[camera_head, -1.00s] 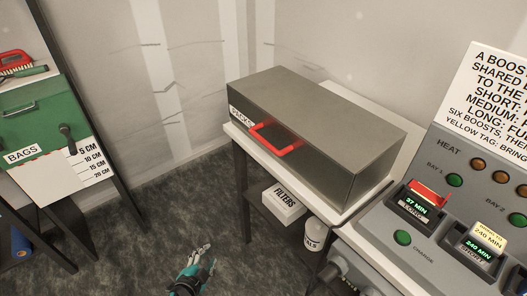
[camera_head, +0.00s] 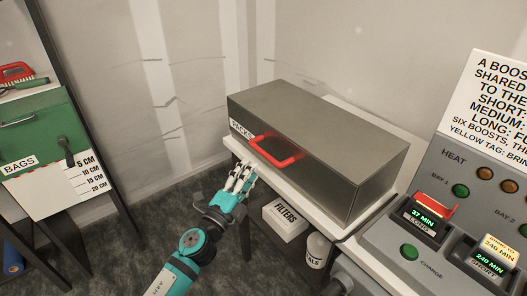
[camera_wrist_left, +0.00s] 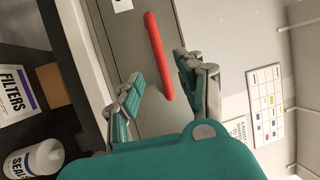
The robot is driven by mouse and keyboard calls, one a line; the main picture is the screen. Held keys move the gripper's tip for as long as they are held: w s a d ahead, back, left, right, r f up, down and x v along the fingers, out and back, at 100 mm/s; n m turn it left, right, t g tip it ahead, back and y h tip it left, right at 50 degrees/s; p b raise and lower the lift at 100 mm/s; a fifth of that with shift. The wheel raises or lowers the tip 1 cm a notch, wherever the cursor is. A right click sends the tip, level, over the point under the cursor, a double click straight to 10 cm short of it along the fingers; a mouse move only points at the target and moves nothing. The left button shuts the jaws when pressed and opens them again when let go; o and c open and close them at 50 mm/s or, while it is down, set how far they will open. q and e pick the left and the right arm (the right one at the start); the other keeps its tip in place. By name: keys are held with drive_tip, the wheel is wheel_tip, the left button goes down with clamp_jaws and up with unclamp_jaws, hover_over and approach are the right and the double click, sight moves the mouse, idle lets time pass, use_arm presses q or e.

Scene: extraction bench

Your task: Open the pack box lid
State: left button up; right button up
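The pack box (camera_head: 315,140) is a long grey metal box on a white table, with its lid down. A red U-shaped handle (camera_head: 274,156) sticks out from its front face, beside a label that reads as PACKS (camera_head: 241,129). My left gripper (camera_head: 240,177) is just in front of the box, below and left of the handle, and apart from it. In the left wrist view the gripper (camera_wrist_left: 160,85) is open, and the red handle (camera_wrist_left: 158,52) shows beyond and between its fingers. My right gripper is in neither view.
A white FILTERS box (camera_head: 284,218) and a white SEALS bottle (camera_head: 317,250) stand on the shelf below the table. A heat console (camera_head: 420,213) stands close on the right. A green BAGS box (camera_head: 38,130) is on a rack at left.

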sight(263, 152)
use_arm(q)
drive_tip(key=x, duration=0.8)
drive_tip(key=shift+c, duration=0.2)
clamp_jaws()
